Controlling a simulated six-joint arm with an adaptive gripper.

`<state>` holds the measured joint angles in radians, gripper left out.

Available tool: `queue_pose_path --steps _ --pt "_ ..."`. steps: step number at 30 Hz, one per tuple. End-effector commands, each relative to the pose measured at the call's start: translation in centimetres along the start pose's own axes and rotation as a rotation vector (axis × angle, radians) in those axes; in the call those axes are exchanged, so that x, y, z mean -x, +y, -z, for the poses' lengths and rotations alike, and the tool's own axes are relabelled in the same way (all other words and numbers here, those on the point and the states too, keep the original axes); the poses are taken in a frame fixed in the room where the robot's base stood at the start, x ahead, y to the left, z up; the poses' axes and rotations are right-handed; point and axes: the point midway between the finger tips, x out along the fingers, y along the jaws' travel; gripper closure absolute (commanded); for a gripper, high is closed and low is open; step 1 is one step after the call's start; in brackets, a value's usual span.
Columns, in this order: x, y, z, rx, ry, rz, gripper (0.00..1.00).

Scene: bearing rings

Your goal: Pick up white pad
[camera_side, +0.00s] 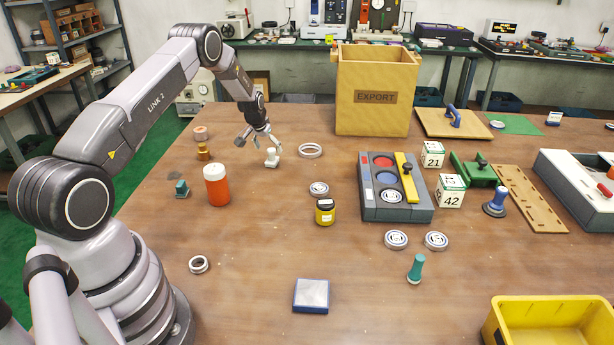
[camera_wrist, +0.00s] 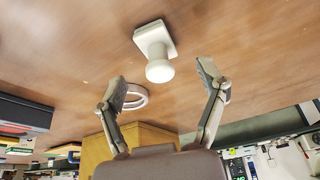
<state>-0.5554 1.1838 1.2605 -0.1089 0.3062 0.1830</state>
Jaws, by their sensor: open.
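A small white pad with a round knob on a square base (camera_side: 272,158) stands on the wooden table. In the wrist view the white pad (camera_wrist: 156,45) lies just beyond the fingertips, roughly midway between them, with its knob towards me. My gripper (camera_side: 258,146) is open and empty, close above and beside the pad. In the wrist view both fingers of the gripper (camera_wrist: 163,82) are spread and apart from the pad.
A white ring (camera_side: 310,151) lies right of the pad. An orange jar with a white lid (camera_side: 217,186) and a brass weight (camera_side: 203,152) stand to the left. The EXPORT box (camera_side: 375,98) is behind. A blue block with a pale top (camera_side: 311,295) lies in front. The table's front middle is mostly clear.

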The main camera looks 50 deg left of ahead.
Motion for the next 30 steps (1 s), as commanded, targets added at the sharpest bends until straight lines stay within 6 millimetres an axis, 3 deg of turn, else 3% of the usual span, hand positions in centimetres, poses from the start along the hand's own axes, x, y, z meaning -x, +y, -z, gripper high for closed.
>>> queue_pose_path --steps 7,17,30 --pt "-3.8 0.0 0.1 0.000 -0.001 0.000 0.28" --pt "-4.4 0.0 0.2 0.000 0.001 0.000 0.29" --pt "-4.4 0.0 0.2 0.000 0.000 0.000 0.87"
